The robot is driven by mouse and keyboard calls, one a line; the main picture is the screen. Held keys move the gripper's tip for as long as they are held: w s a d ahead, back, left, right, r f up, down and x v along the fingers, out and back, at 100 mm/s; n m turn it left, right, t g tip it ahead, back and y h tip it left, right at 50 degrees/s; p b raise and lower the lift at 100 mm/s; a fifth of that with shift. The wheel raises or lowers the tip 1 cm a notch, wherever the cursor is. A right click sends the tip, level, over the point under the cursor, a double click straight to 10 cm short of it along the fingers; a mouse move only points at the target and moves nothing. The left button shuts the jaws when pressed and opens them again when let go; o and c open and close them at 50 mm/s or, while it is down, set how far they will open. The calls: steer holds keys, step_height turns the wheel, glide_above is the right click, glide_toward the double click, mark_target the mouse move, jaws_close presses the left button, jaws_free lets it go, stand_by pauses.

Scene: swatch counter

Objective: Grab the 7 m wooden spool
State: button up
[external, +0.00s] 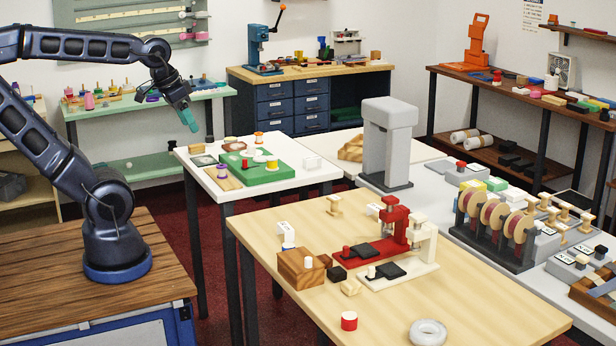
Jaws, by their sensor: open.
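Several small wooden spools (564,212) stand on the grey-white counter at the right, near small label blocks. The length markings are too small to read, so I cannot tell which spool is the 7 m one. My gripper (189,119), with teal fingertips, is open and points down in the upper left, in the air near the green shelf and behind the white table. It appears empty and is far from these spools.
The light wood table (480,300) holds a red press (394,222), a white press (425,240), a wooden block (298,268) and a white ring (428,332). A tall grey machine (388,140) stands behind it. A rack of large reels (494,225) stands left of the right-hand spools.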

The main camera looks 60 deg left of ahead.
steer(key=shift+o, duration=0.4)
stand_by(0.3)
steer(key=m+g+h, duration=0.4)
steer(key=m, duration=1.2)
glide_above(333, 197)
steer(key=a, duration=0.3)
step_height(333, 197, down, 29)
steer(key=x, duration=0.3)
steer(key=s+x, duration=0.1)
steer(key=x, duration=0.1)
steer(key=shift+f, duration=0.25)
steer(key=shift+w+x, duration=0.15)
steer(key=shift+x, duration=1.15)
steer(key=shift+w+x, duration=0.2)
steer(key=shift+x, duration=1.1)
steer(key=shift+d, duration=0.1)
